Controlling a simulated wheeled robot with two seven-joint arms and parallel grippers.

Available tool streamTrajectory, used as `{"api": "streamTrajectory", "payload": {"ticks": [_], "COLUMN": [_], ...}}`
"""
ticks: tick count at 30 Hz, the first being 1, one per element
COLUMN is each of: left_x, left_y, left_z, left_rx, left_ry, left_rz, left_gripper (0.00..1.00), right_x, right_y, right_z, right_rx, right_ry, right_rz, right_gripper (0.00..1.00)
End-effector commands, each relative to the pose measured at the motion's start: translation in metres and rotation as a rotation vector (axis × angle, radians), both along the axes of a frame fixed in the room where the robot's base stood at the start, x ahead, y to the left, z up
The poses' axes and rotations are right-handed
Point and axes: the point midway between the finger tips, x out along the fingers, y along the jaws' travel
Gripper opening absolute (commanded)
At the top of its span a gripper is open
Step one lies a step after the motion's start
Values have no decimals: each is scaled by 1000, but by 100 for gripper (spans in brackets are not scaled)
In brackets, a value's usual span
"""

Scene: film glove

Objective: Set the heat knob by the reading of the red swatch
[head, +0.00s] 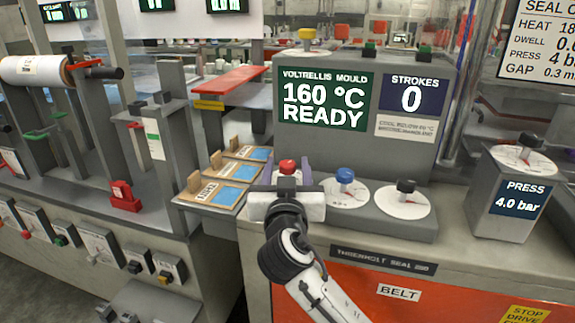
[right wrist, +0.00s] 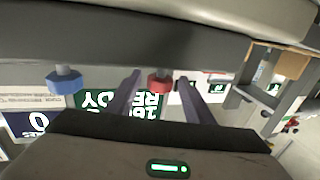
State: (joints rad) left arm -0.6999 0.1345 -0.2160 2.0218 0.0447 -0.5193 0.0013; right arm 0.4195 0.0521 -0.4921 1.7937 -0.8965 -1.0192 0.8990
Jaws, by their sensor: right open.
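A red knob (head: 287,166) stands on the front ledge of the machine; I cannot read a heat label on it. My right gripper (head: 287,172) is open, with one finger on each side of the red knob. In the right wrist view the red knob (right wrist: 160,83) shows between the two fingers (right wrist: 158,92), with gaps beside it. The red knob's dial is hidden behind the gripper. Three boards with blue film samples (head: 222,195) lie left of the knob; I make out no red swatch. A cut-off panel (head: 540,42) shows HEAT starting with 18. My left gripper is out of view.
A blue knob (head: 345,176) and a black knob (head: 405,186) stand on white dials close right of my gripper. Behind, a display (head: 323,103) reads 160 °C READY. A press box (head: 513,190) reads 4.0 bar. A red-orange front (head: 450,295) lies below.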

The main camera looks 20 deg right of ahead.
Motion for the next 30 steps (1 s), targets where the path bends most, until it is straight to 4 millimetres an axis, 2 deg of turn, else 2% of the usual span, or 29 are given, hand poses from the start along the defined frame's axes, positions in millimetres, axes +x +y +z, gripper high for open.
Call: {"api": "streamTrajectory", "payload": {"ticks": [11, 18, 23, 30], "left_x": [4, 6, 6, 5], "left_y": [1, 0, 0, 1], "left_z": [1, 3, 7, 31], "left_rx": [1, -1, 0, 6], "left_ry": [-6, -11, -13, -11], "left_rz": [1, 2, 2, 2], "left_gripper": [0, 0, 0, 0], "right_x": [7, 6, 7, 6], "right_y": [-3, -3, -4, -5], "right_z": [0, 0, 0, 3], "right_rx": [1, 0, -1, -4], "right_ry": [0, 0, 3, 9], "right_rz": [-1, -1, 21, 225], "right_gripper": [48, 7, 6, 6]}}
